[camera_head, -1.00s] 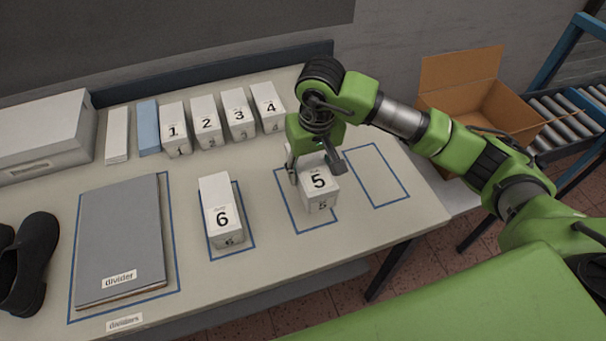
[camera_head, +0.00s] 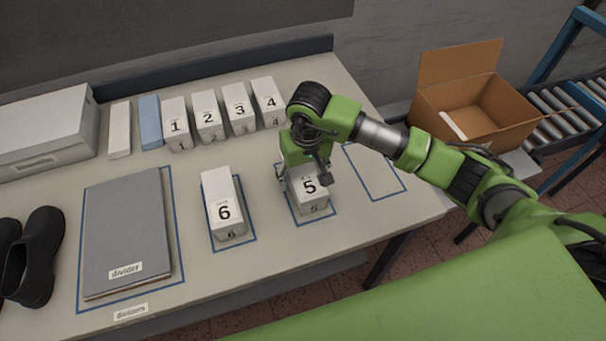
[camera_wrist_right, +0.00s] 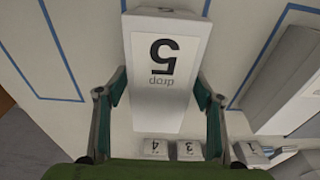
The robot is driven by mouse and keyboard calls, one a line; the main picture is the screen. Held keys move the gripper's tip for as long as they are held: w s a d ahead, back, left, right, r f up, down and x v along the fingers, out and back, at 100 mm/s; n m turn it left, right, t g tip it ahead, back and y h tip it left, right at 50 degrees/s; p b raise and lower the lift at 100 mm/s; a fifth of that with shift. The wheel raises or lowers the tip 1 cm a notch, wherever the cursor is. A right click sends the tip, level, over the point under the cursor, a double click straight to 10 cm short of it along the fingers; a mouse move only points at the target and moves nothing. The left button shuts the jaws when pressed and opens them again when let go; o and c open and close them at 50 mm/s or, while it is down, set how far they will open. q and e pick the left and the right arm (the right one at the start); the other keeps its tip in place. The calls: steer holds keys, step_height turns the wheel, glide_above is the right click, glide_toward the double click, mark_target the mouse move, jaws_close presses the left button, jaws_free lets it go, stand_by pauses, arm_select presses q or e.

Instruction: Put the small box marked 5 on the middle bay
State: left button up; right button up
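The small white box marked 5 (camera_head: 309,187) stands upright within the blue outline of the middle bay (camera_head: 327,216). I cannot tell whether its underside touches the table. My right gripper (camera_head: 304,177) is over it from above, with a finger on either side. In the right wrist view the box (camera_wrist_right: 163,65) lies between the two fingers (camera_wrist_right: 160,90), whose tips appear to press its sides. My left gripper is not in view.
The box marked 6 (camera_head: 223,208) stands in the bay to the left. The right bay (camera_head: 377,185) is empty. Boxes 1 to 4 (camera_head: 238,113) stand in a row behind. A grey divider (camera_head: 127,235) lies at left; an open carton (camera_head: 470,122) stands beyond the table's right end.

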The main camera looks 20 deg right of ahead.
mark_target(305, 177)
steer(key=shift+r, duration=0.1)
steer(key=shift+r+p, duration=0.2)
steer(key=shift+p, duration=0.1)
steer(key=r+b, duration=0.1)
steer(key=r, duration=0.2)
steer(key=r+b, duration=0.1)
steer(key=r, duration=0.3)
steer(key=s+r+b, duration=0.1)
steer(key=r, duration=0.2)
steer(key=shift+s+r+b, duration=0.1)
steer(key=shift+r+b, duration=0.1)
steer(key=shift+b, duration=0.2)
steer(key=shift+s+r, duration=0.15)
steer(key=shift+r, duration=0.5)
